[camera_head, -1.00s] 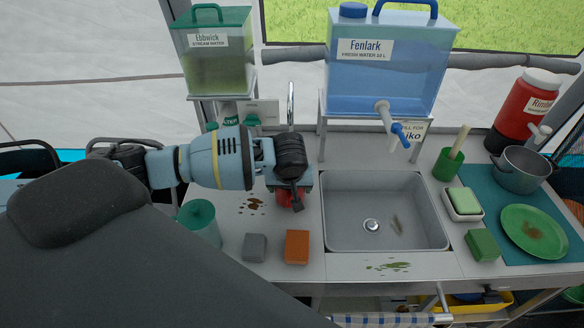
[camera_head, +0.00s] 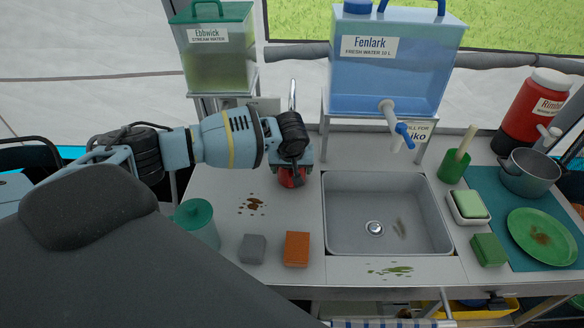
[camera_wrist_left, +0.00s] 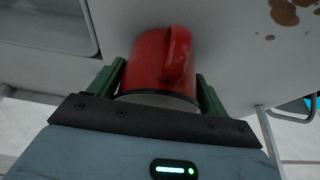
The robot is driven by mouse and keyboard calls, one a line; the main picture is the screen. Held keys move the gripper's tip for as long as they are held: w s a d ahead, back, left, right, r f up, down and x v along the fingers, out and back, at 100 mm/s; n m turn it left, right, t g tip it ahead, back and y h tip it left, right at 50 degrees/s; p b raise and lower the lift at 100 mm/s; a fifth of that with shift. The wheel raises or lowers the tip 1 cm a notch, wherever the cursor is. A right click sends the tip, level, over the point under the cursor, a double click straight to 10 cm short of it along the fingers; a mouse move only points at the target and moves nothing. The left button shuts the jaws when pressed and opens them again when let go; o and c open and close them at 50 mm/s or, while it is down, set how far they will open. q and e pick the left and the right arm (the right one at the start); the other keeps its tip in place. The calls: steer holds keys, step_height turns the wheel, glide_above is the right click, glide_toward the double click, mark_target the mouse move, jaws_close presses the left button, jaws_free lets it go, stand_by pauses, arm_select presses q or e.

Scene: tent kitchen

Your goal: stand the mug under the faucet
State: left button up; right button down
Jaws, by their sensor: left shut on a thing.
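A red mug (camera_head: 291,179) is at my left gripper, over the counter left of the sink. My left gripper (camera_head: 292,162) is shut on it from above, hiding most of it in the head view. In the left wrist view the red mug (camera_wrist_left: 163,62) sits between the two green fingers of my left gripper (camera_wrist_left: 160,84), its handle toward the camera. Whether it touches the counter is unclear. The blue-handled faucet (camera_head: 402,134) of the Fenlark water tank (camera_head: 390,75) hangs over the back of the sink (camera_head: 345,246). My right gripper is not in view.
A thin metal pipe (camera_head: 292,92) rises behind my gripper. A grey block (camera_head: 253,248), orange block (camera_head: 297,248) and teal canister (camera_head: 197,222) stand at the front left. A green cup (camera_head: 453,166) with a brush and a soap dish (camera_head: 468,208) are right of the sink.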

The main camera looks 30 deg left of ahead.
arm_select(q)
steer(key=o, duration=1)
steer(key=shift+f, duration=0.15)
steer(key=shift+o, duration=0.2)
steer(key=p+v, duration=0.2)
steer(key=v, duration=1)
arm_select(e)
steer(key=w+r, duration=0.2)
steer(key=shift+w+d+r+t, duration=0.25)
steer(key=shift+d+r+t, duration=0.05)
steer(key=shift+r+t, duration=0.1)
arm_select(q)
steer(key=shift+w, duration=0.1)
